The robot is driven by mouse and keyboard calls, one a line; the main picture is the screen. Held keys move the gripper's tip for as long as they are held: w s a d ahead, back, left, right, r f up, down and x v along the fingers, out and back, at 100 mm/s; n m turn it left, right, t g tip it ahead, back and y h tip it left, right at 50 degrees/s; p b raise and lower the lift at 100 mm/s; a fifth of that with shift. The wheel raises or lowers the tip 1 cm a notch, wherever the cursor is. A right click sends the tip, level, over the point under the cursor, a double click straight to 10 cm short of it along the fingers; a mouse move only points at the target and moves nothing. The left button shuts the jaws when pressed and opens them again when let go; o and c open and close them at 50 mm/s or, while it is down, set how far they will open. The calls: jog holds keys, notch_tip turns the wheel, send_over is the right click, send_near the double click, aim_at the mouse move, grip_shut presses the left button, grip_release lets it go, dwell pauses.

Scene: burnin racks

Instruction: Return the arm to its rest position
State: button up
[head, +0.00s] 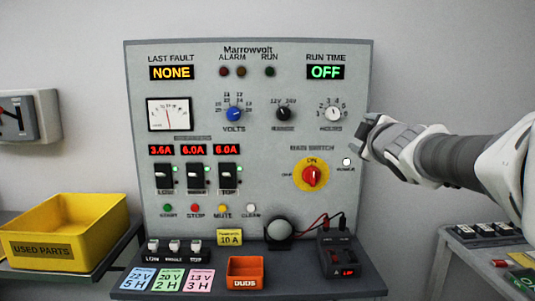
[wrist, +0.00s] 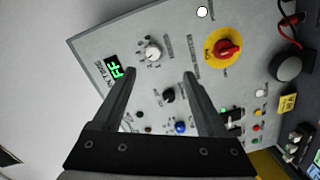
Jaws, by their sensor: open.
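My arm reaches in from the right in the head view, and my gripper (head: 366,133) is at the right edge of the grey control panel (head: 290,145), beside the hours knob. In the wrist view my gripper (wrist: 158,85) is open, with its two dark fingers spread and nothing between them. The panel (wrist: 185,35) lies beyond the fingers and looks tilted there. The hours knob (wrist: 152,54) and a small black knob (wrist: 168,95) show between the fingers. The red main switch (head: 312,176) points up at ON. I cannot tell whether a finger touches the panel.
A yellow used parts bin (head: 70,236) stands at the left. An orange duds box (head: 245,272), coloured cards and a black meter (head: 340,255) with leads sit on the ledge below the panel. Another console (head: 485,238) stands at the lower right. Bare wall lies above my arm.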

jog(key=s+a+f+m+g, duration=0.3)
jog(key=s+f+m+g, duration=0.1)
jog(key=s+f, duration=0.5)
jog(key=s+a+f+m+g+y, duration=0.1)
jog(key=s+a+f+m+g, duration=0.25)
jog(key=s+f, duration=0.65)
jog(key=s+a+f+m+g, duration=0.2)
jog(key=s+f+m+g, duration=0.3)
jog(key=s, duration=0.7)
notch_tip(320, 180, up, 14)
jog(key=p, duration=1.4)
jog(key=shift+f+t, duration=0.2)
jog(key=shift+t, duration=0.15)
jog(key=shift+c, duration=0.2)
